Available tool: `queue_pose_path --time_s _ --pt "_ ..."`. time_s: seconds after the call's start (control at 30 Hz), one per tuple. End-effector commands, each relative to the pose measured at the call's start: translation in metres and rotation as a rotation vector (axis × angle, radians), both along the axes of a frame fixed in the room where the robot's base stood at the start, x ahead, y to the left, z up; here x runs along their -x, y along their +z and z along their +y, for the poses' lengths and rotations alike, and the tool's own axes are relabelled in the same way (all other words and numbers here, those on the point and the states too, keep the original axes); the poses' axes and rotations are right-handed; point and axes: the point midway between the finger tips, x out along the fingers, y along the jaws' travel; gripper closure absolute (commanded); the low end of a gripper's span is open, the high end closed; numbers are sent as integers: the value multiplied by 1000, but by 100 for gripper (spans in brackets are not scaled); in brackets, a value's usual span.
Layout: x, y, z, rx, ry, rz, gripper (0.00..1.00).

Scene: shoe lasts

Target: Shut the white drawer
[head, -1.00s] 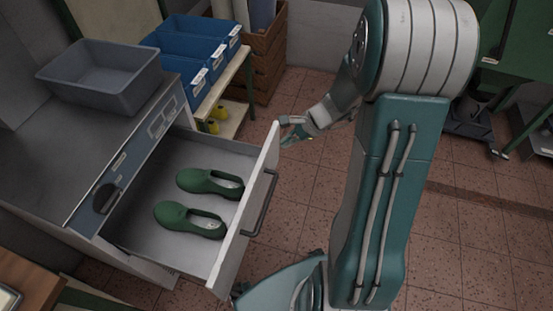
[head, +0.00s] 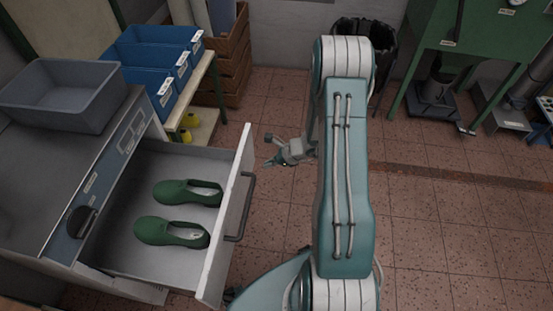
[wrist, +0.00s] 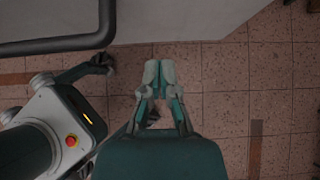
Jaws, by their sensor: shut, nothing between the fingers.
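The white drawer (head: 228,225) stands pulled out from the grey-topped cabinet in the head view. Its dark bar handle (head: 243,210) is on the front panel, and two green shoe lasts (head: 178,232) lie inside. My gripper (head: 270,163) is to the right of the drawer front near its far end, apart from it. In the wrist view my gripper (wrist: 159,68) is shut with its fingertips together and nothing between them. The drawer front (wrist: 170,22) and the handle (wrist: 58,45) show at the top of that view.
A grey bin (head: 65,95) sits on the cabinet top (head: 40,165). Blue bins (head: 150,85) stand on a shelf behind. A black waste bin (head: 378,50) and a green stand (head: 470,40) are at the back. Tiled floor right of the drawer is clear.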

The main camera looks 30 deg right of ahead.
Motion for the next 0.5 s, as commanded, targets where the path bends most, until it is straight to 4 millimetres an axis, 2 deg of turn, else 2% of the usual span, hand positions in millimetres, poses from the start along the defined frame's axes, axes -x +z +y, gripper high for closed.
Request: queue_pose_path --time_s 0.17,0.3,0.5 --pt "-14 -24 21 0 5 1 100" --pt "-28 -21 37 1 4 -3 100" --pt "-37 -21 48 1 2 -2 100"
